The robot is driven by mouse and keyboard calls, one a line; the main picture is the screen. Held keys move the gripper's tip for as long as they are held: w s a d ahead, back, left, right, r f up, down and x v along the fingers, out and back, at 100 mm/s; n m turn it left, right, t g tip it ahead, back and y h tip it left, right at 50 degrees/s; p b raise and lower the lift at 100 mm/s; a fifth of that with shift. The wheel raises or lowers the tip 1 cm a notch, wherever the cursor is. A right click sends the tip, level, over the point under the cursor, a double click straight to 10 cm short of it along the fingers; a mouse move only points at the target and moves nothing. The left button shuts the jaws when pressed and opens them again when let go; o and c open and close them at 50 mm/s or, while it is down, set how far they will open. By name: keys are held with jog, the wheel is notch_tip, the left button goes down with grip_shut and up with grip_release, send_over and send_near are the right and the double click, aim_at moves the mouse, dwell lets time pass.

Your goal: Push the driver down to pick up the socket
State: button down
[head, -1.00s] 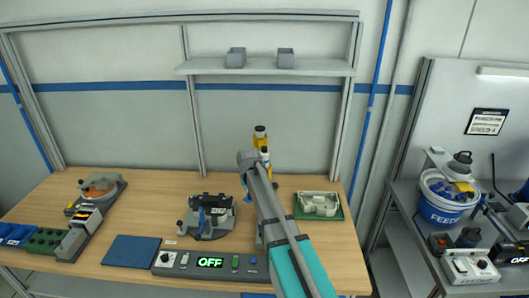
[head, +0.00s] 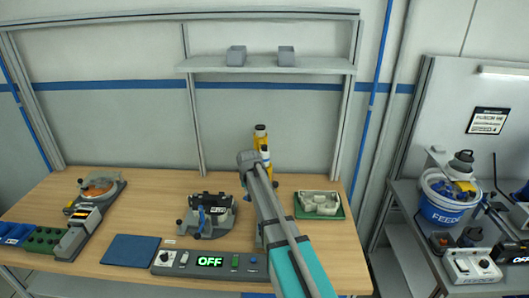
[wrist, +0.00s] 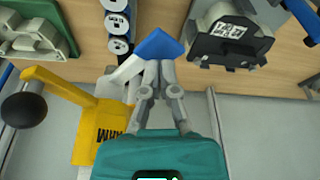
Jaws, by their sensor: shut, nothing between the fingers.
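A yellow upright tool (head: 260,139), probably the driver, stands behind my arm in the head view. In the wrist view a yellow body (wrist: 98,132) with lettering and a lever ending in a black ball (wrist: 24,109) is left of my gripper. My gripper (wrist: 158,46) is shut and empty, beside the yellow body; I cannot tell whether they touch. In the head view my arm hides my fingertips and the tool's lower part.
A grey fixture (head: 207,217) stands left of my arm, and a green tray (head: 318,205) with a grey part is on the right. A control box (head: 209,262) reading OFF is at the front edge. A blue mat (head: 131,249) lies left. The wooden table (head: 160,205) has free room between.

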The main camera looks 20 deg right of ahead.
jog(key=shift+f+b, duration=0.6)
jog(key=shift+f, duration=0.1)
jog(key=shift+f+b, duration=0.35)
jog(key=shift+s+b+x, duration=0.25)
jog(key=shift+b+x, duration=0.75)
jog(key=shift+b, duration=0.05)
jog(key=shift+s+b+x, duration=0.25)
jog(key=shift+b+x, duration=0.75)
jog(key=shift+s+f+b, duration=0.25)
jog(key=shift+s+b, duration=0.05)
jog(key=shift+s, duration=0.05)
jog(key=shift+w+r+p, duration=0.15)
jog(key=shift+r+p, duration=0.05)
jog(key=shift+p, duration=0.15)
dwell(0.6)
jog(key=shift+w+r+p, duration=0.2)
jog(key=shift+r+p, duration=4.25)
jog(key=shift+p, duration=0.05)
jog(key=s+f+g+b, duration=0.1)
jog(key=s+f+b, duration=0.3)
jog(key=s, duration=1)
jog(key=s+f+n+g+b, duration=0.1)
jog(key=s+f+b, duration=0.4)
jog(key=s, duration=1)
jog(key=shift+f+g, duration=0.2)
jog(key=shift+g, duration=0.2)
